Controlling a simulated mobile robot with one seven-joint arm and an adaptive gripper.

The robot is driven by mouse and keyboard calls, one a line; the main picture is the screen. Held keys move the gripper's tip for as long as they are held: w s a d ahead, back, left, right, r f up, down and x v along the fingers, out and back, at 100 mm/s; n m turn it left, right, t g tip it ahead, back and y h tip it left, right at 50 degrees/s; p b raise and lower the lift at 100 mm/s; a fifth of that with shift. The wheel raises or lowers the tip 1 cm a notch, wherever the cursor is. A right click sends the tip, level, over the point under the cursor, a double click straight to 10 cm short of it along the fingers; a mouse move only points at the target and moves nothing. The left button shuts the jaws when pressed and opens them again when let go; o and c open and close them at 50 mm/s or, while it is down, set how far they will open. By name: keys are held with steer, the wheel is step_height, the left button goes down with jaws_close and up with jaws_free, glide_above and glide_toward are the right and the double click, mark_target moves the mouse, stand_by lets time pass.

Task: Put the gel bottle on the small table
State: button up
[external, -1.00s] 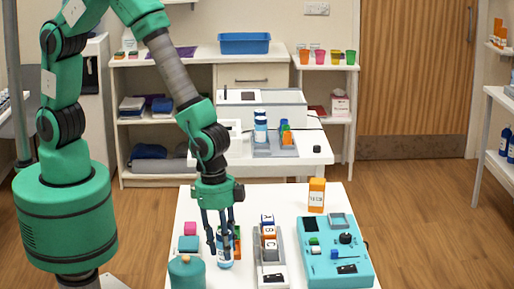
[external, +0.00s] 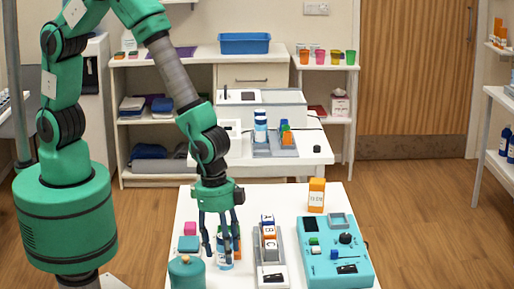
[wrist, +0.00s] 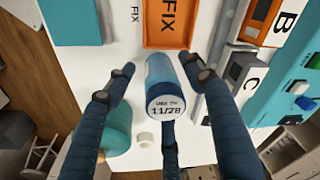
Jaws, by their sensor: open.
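A blue and white bottle (external: 224,262), likely the gel bottle, stands on the white near table (external: 183,215). In the wrist view the bottle (wrist: 160,88) shows its white end with "USE BY 11/28" printed on it. My gripper (external: 221,255) points down over the bottle. Its dark blue fingers are spread open around the bottle, with visible gaps at the sides in the wrist view. The fingers partly hide the bottle in the external view. Another white table (external: 315,150) stands behind; I cannot tell which table is the small one.
An orange tray (wrist: 168,38) and a grey rack with lettered blocks (external: 268,240) stand close to the bottle. A teal canister (external: 187,273) is at the front left, a teal device (external: 337,265) at the right. Another blue and white bottle (external: 260,130) stands on the table behind.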

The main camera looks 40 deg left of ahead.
steer(key=r+p, duration=0.1)
steer(key=r, duration=0.3)
steer(key=a+r+p, duration=0.1)
steer(key=r, duration=0.3)
steer(key=r+p, duration=0.1)
steer(key=r, duration=0.3)
steer(key=shift+s+a, duration=0.15)
steer(key=shift+a, duration=0.05)
stand_by(0.4)
